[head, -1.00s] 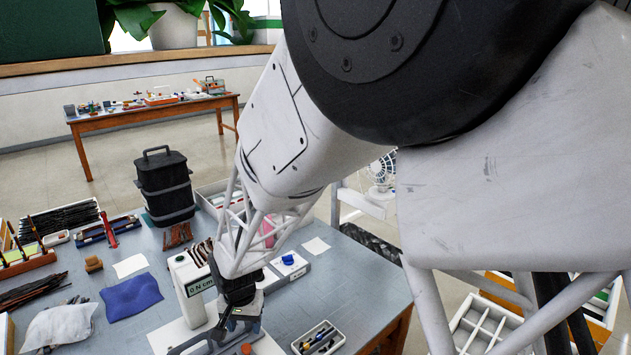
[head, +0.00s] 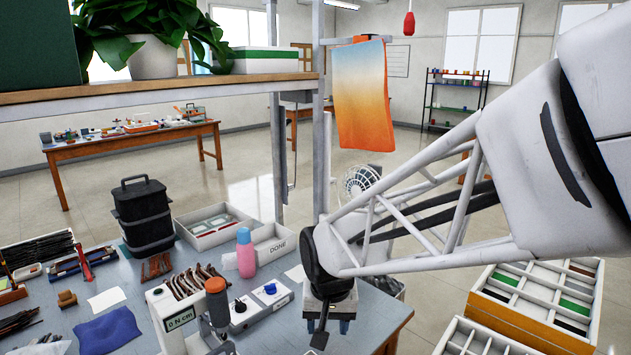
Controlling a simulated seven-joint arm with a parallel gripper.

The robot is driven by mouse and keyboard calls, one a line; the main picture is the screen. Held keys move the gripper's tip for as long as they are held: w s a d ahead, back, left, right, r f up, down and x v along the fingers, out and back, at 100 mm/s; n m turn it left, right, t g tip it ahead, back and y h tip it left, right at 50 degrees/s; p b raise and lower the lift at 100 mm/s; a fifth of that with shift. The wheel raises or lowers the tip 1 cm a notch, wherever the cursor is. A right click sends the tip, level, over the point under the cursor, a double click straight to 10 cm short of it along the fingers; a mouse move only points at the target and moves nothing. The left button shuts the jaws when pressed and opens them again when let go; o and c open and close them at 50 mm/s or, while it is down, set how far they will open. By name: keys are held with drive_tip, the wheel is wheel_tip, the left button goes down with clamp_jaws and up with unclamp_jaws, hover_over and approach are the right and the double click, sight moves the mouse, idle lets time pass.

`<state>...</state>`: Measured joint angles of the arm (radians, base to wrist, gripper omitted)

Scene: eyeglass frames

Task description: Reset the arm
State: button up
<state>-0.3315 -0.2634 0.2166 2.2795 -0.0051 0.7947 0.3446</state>
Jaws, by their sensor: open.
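My gripper (head: 327,326) hangs pointing down over the right part of the blue-grey table (head: 376,318) in the head view. It is open, and I see nothing held in it. My white lattice arm link (head: 420,215) reaches in from the right to the dark wrist above it. The exact gap between the fingers and the tabletop is hard to tell. The gripper is right of the white meter (head: 180,320) reading "0 N cm" and the orange-topped grey post (head: 217,303), apart from both.
A pink bottle (head: 246,258) and the "DONE" tray (head: 275,247) stand behind left of the gripper. A black case (head: 143,215) and blue cloth (head: 108,330) are farther left. Compartment trays (head: 545,300) sit at right. An orange cloth (head: 361,95) hangs behind.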

drive_tip(key=s+d+r, duration=0.3)
drive_tip(key=s+d, duration=0.5)
drive_tip(key=s+d+r+t, duration=0.1)
drive_tip(key=s+d+r, duration=0.3)
drive_tip(key=s+d, duration=0.4)
drive_tip(key=shift+s+h, duration=0.3)
